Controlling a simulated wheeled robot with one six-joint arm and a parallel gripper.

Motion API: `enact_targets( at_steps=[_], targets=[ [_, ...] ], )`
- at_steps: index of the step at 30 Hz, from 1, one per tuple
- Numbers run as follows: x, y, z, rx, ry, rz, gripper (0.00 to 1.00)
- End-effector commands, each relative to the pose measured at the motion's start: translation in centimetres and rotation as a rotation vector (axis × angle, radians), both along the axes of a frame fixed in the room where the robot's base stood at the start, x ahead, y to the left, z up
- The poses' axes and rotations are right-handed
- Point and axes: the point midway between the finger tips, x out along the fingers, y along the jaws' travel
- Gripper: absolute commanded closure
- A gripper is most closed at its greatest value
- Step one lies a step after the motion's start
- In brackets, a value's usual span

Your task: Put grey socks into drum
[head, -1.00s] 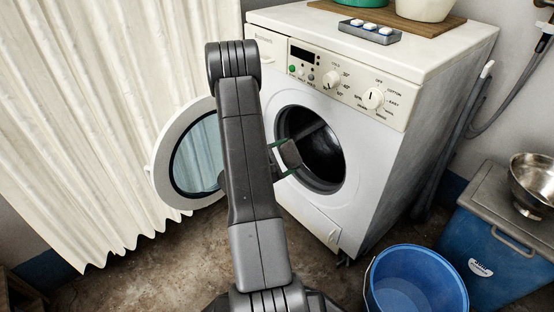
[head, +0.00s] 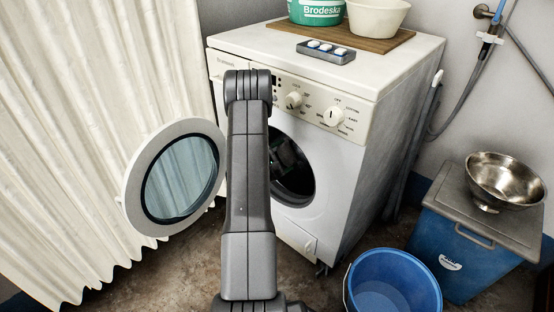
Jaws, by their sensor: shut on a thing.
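The white washing machine (head: 345,185) stands at the back with its round door (head: 131,190) swung open to the left. Its dark drum (head: 296,187) shows through the opening, partly hidden behind my arm. My gripper (head: 286,155) is at the upper part of the drum opening, with its green-edged fingers partly hidden by my arm. It is shut on the grey socks, a dark bundle hard to make out against the dark drum. I cannot tell how deep inside they are.
A blue bucket (head: 393,284) stands on the floor at front right. A blue chest (head: 465,247) with a steel bowl (head: 505,181) on top is to its right. A wooden board (head: 345,38) with tubs and a tablet tray (head: 325,51) are on the machine. A curtain (head: 90,130) hangs at left.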

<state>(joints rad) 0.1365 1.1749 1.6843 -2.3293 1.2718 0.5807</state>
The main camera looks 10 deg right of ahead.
Motion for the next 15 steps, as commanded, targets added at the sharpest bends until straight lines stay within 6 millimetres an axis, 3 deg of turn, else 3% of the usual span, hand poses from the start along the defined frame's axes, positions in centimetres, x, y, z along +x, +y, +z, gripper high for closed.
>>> enact_targets(
  at_steps=[15],
  targets=[
    [4.5, -5.8, -1.2, -0.001, -0.003, -0.002, 0.46]
  ],
)
